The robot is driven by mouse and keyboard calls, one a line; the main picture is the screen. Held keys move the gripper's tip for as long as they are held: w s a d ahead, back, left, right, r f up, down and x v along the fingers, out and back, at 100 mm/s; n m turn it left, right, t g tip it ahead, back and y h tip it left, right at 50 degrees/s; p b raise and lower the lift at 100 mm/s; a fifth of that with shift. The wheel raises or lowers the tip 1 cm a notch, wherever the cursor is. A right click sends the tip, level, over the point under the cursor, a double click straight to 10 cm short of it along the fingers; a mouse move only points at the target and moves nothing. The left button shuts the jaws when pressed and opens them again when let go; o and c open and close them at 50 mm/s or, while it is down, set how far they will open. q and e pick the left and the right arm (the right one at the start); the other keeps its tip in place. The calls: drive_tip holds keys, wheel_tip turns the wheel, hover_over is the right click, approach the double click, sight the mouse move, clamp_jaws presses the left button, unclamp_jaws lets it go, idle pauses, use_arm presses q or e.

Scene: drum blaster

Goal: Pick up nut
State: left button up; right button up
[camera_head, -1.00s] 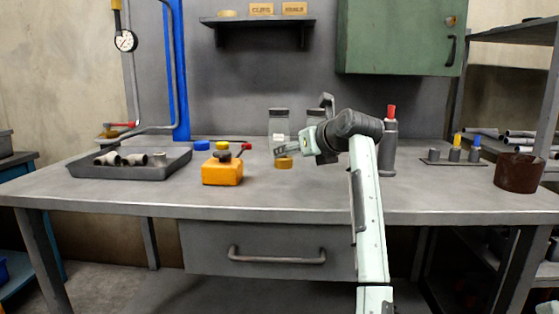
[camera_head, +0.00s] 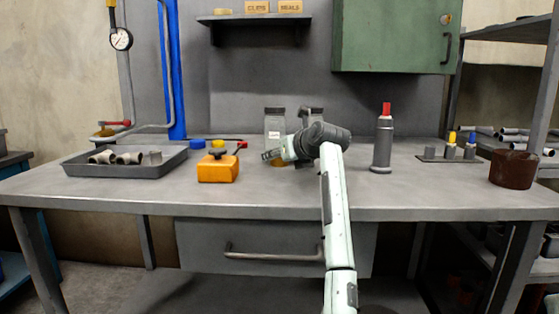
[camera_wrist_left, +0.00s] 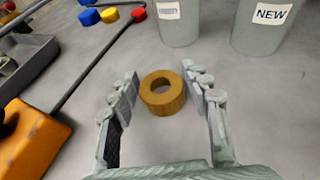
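The nut is a thick brown ring (camera_wrist_left: 160,104) lying flat on the grey bench in the left wrist view. In the head view it shows partly (camera_head: 279,163), mostly hidden by my gripper. My left gripper (camera_head: 272,154) is open, low over the bench at the nut. In the left wrist view its two fingers (camera_wrist_left: 160,76) stand on either side of the nut, with a visible gap on both sides. My right gripper is not in view.
Two labelled jars (camera_head: 275,122) stand just behind the nut. An orange box (camera_head: 218,170) with a dark lever is to the left, near a grey tray (camera_head: 85,172) of pipe fittings. A grey cylinder with a red tip (camera_head: 383,145) stands to the right.

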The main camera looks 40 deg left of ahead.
use_arm(q)
drive_tip(key=c, duration=0.8)
drive_tip(key=shift+c, duration=0.2)
